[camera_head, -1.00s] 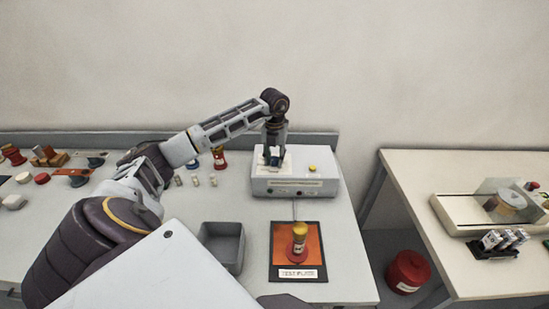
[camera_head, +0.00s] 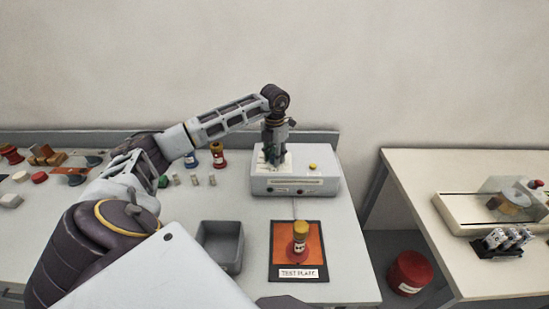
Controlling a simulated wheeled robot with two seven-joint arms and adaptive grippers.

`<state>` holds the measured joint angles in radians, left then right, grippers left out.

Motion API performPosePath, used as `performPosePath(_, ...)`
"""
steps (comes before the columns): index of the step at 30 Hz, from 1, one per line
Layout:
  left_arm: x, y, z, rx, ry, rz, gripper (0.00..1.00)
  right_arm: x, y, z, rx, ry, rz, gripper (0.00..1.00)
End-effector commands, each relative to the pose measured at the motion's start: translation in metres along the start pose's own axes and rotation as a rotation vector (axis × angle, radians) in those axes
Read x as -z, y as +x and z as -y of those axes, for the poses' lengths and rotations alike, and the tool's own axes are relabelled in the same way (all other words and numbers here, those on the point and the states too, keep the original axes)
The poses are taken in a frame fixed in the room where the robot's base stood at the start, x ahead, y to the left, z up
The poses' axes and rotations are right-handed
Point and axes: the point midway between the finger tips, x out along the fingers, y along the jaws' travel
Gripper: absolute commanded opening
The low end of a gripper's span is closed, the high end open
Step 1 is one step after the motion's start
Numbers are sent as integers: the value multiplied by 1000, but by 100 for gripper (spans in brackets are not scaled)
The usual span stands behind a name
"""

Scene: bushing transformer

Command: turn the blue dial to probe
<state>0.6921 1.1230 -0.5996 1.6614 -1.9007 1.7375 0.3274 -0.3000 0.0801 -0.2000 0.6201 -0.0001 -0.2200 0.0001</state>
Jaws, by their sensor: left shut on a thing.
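A white tester box (camera_head: 312,184) stands at the back right of the left table, with a yellow button (camera_head: 312,167) on its top. My left gripper (camera_head: 272,160) points straight down over the white square on the left of the box's top. It is shut on the dial there. The gripper hides the dial, so its blue colour and its pointing direction cannot be read. My right gripper is not in view.
A red-and-yellow bushing (camera_head: 299,241) stands on the orange test plate (camera_head: 283,236) in front of the box. A grey bin (camera_head: 222,244) is to its left. Small bushings and parts lie further left. A second table (camera_head: 440,170) stands at right.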

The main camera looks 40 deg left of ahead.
Motion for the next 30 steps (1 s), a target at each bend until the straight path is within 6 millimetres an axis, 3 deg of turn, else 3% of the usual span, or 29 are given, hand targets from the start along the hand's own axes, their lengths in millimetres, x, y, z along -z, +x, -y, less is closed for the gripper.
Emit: performPosePath(30, -1, -1, 0, -2, 788, 4, 9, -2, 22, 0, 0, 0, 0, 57)
